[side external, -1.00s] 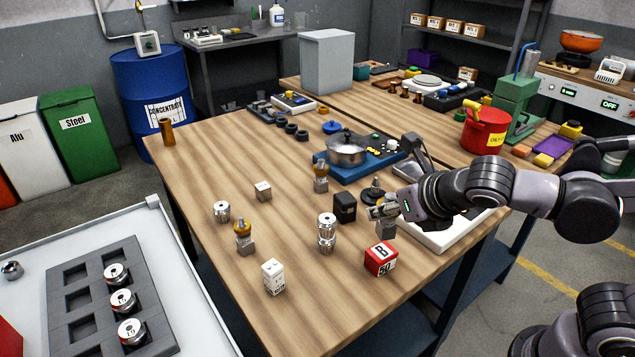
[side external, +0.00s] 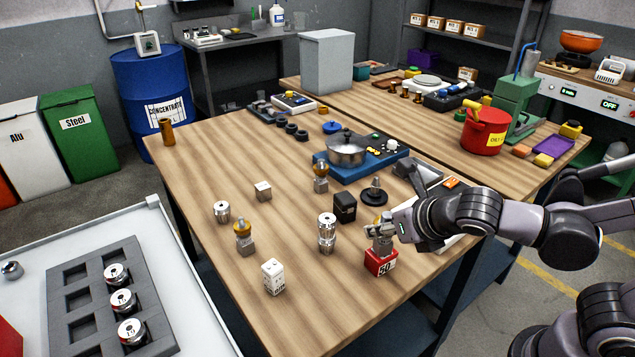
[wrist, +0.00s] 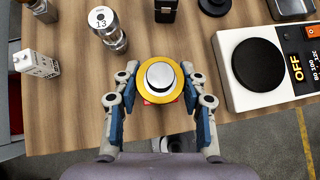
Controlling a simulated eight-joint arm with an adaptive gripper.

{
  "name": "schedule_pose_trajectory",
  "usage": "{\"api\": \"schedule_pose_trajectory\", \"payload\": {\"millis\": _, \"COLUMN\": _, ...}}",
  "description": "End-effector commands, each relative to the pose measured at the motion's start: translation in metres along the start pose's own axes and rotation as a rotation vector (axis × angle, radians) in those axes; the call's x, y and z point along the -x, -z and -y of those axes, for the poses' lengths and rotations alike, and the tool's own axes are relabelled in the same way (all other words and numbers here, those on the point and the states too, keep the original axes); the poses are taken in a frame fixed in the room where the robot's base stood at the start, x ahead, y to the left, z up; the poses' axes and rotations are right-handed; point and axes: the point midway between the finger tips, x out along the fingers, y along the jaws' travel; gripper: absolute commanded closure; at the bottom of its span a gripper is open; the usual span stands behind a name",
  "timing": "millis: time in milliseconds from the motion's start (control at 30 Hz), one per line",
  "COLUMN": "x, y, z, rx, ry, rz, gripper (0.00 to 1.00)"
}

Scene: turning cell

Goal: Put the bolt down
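The bolt (wrist: 160,76) shows from above in the wrist view as a round silver head with a yellow ring around it. My gripper (wrist: 160,77) has one finger on each side of the yellow ring and appears closed on it. That part is over the red box (side external: 380,264) marked 50, whose top is mostly hidden. I cannot tell whether the two touch. A little red shows below the bolt in the wrist view.
Similar yellow-topped pieces (side external: 245,238) stand on the wooden table (side external: 200,170). A silver cylinder (side external: 326,232), a black block (side external: 345,207) and a white box (side external: 273,276) stand to the left.

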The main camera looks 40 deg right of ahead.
Motion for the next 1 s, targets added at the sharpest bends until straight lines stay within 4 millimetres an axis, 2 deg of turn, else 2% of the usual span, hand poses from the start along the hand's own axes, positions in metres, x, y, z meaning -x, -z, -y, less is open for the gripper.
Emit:
{"api": "schedule_pose_trajectory", "payload": {"millis": 33, "x": 0.0, "y": 0.0, "z": 0.0, "rx": 0.0, "ry": 0.0, "rz": 0.0, "gripper": 0.46}}
{"api": "schedule_pose_trajectory", "payload": {"millis": 67, "x": 0.0, "y": 0.0, "z": 0.0, "rx": 0.0, "ry": 0.0, "rz": 0.0, "gripper": 0.37}}
{"api": "schedule_pose_trajectory", "payload": {"millis": 100, "x": 0.0, "y": 0.0, "z": 0.0, "rx": 0.0, "ry": 0.0, "rz": 0.0, "gripper": 0.35}}
{"api": "schedule_pose_trajectory", "payload": {"millis": 533, "x": 0.004, "y": -0.002, "z": 0.0, "rx": 0.001, "ry": -0.001, "rz": 0.0, "gripper": 0.35}}
{"api": "schedule_pose_trajectory", "payload": {"millis": 1000, "x": 0.049, "y": -0.002, "z": -0.001, "rx": 0.003, "ry": -0.002, "rz": 0.0, "gripper": 0.35}}
